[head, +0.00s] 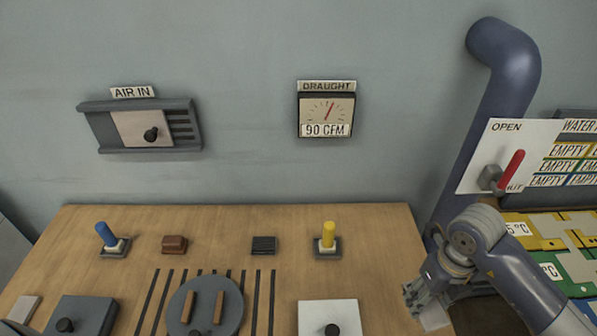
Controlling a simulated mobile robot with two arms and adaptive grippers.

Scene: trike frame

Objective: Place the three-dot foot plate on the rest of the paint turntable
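A round grey turntable (203,326) sits at the front of the wooden bench, with two upright-looking brown bars (220,306) on it; its lower edge is cut off by the picture. I cannot make out a plate with three dots anywhere. My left gripper is not in view.
On the wooden bench (375,240) stand a blue-handled lever (106,235), a yellow-handled lever (328,235), brown and black blocks, and a white knobbed plate (312,316). Dark slots flank the turntable. A thick duct (490,100) and a red-handled OPEN panel (497,140) are at right.

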